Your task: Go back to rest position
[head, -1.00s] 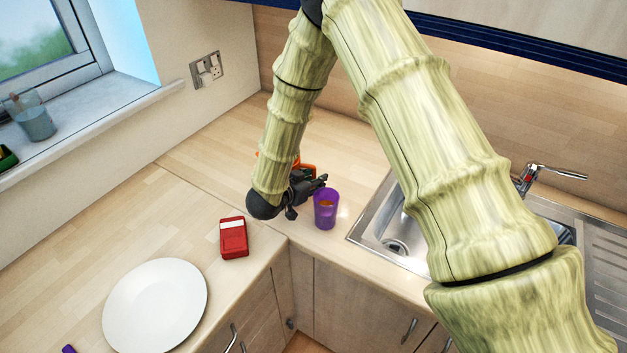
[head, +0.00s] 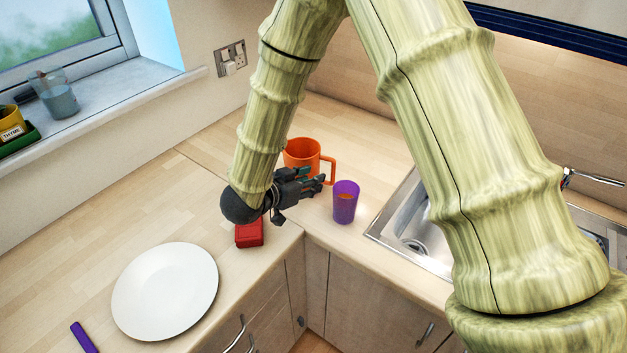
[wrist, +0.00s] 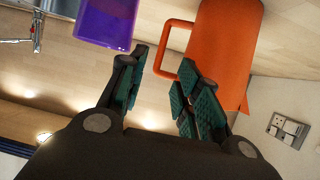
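My gripper (head: 318,183) is above the counter near its inner corner, fingers pointing right. The wrist view shows its two teal-padded fingers (wrist: 160,95) apart with nothing between them. A purple cup (head: 346,203) with something orange inside stands just right of the fingertips; it also shows in the wrist view (wrist: 103,22). An orange mug (head: 301,152) with its handle to the right stands behind the gripper; it fills the upper right of the wrist view (wrist: 222,50). The gripper is apart from the cup; contact with the mug is not visible.
A red box (head: 249,234) lies below my wrist, partly hidden. A white plate (head: 165,290) and a purple object (head: 83,337) lie at the front left. A metal sink (head: 392,222) is to the right. The windowsill (head: 110,100) holds a glass (head: 55,95) and a thyme pot (head: 11,124).

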